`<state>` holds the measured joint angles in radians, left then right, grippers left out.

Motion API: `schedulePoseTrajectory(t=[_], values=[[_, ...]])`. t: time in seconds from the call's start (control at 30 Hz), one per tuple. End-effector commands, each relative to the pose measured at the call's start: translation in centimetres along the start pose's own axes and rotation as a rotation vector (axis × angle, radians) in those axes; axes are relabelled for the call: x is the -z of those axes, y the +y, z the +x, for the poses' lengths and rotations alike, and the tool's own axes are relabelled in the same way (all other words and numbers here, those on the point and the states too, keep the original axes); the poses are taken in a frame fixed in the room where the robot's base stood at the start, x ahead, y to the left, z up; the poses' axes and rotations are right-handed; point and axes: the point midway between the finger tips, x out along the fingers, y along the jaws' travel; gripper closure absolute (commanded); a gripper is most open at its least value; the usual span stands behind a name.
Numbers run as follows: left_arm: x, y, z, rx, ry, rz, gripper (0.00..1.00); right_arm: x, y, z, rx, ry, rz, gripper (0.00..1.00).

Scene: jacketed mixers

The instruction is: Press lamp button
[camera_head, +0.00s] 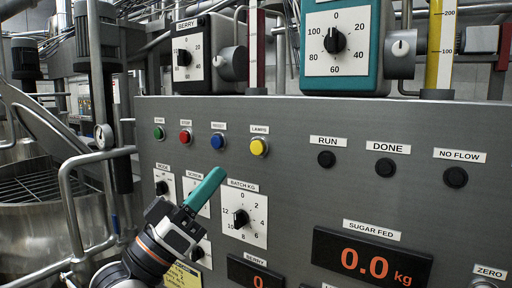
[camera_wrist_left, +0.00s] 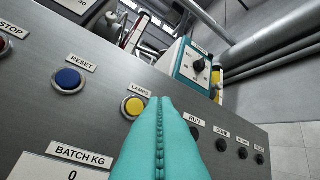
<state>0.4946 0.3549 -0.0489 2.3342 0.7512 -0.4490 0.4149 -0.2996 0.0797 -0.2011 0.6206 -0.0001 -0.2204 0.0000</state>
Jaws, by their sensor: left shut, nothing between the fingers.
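The lamp button is a yellow push button (camera_head: 259,147) in a metal ring under the LAMPS label, at the right end of a row on the grey panel. In the left wrist view the yellow button (camera_wrist_left: 134,107) is partly covered by my fingers at its lower right. My left gripper (camera_head: 221,172) has teal fingers, shut with nothing between them. It also shows in the left wrist view (camera_wrist_left: 160,101). In the head view its tips are below the blue button and lower left of the yellow one, apart from it in the picture. My right gripper is out of view.
Left of the yellow button are the blue RESET button (camera_head: 217,142), red button (camera_head: 185,137) and green button (camera_head: 159,132). The BATCH KG dial (camera_head: 241,218) sits below. Dark RUN, DONE and NO FLOW lamps are to the right. A metal rail (camera_head: 70,200) stands at left.

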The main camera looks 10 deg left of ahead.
Motion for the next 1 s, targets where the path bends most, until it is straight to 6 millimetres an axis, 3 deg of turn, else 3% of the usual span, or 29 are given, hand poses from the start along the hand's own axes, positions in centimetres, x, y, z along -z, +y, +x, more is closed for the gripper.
schedulePoseTrajectory(t=[0.13, 0.43, 0.67, 1.0], values=[[-2.0, -1.2, 0.6, 0.050, -0.053, -0.014, 1.00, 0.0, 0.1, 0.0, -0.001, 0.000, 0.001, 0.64], [-2.2, -1.3, 0.6, 0.054, -0.058, -0.016, 1.00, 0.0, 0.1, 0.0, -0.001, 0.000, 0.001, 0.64], [-1.8, -0.8, 1.2, 0.054, -0.058, -0.017, 1.00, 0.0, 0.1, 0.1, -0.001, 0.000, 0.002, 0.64], [0.5, 1.3, 4.7, 0.054, -0.056, -0.017, 1.00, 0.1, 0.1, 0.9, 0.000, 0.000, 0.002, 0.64]])
